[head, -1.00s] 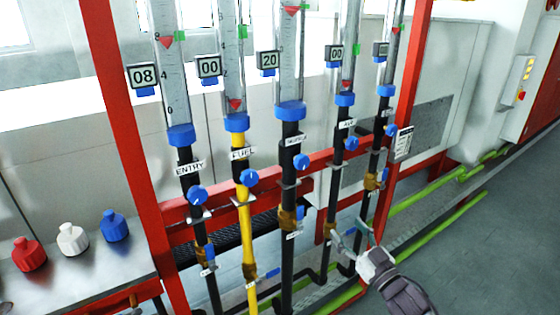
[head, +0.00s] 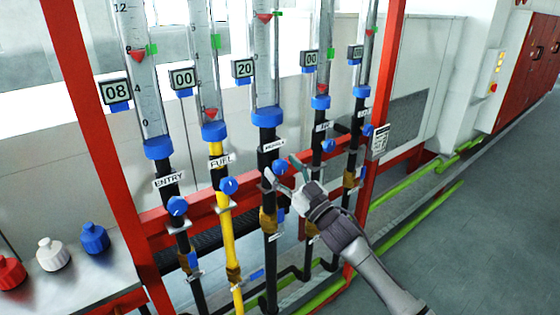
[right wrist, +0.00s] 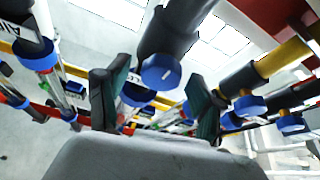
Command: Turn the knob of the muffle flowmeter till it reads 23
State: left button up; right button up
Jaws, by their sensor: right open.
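The muffle flowmeter is the middle tube of the row, with a blue collar (head: 267,117) and a black pipe below. Its display (head: 243,69) reads 20, and a red pointer (head: 263,17) shows near the top of its tube. Its blue knob (head: 279,167) sits on the pipe beside the label. My right gripper (head: 281,172) is open, its fingertips at the knob in the head view. In the right wrist view a blue knob (right wrist: 161,71) shows ahead, between the two dark fingers of the gripper (right wrist: 154,90). I cannot tell whether they touch it. My left gripper is not in view.
The entry knob (head: 177,206) and fuel knob (head: 228,186) are at the left, with displays 08 and 00. Another flowmeter's knob (head: 328,146) is close on the right. Red frame posts (head: 378,110) flank the row. The floor at right is clear.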

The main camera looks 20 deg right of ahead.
jog(key=shift+w+a+r, duration=0.25)
jog(key=shift+w+a, duration=0.05)
jog(key=shift+w, duration=0.3)
jog(key=c, duration=1.2)
jog(key=shift+o, duration=0.2)
jog(key=n+g+y, duration=0.1)
jog(key=n, duration=0.3)
jog(key=shift+d+y, duration=0.1)
jog(key=shift+y, duration=0.3)
jog(key=n+g+y, duration=0.1)
jog(key=n, duration=0.2)
jog(key=shift+n, duration=0.3)
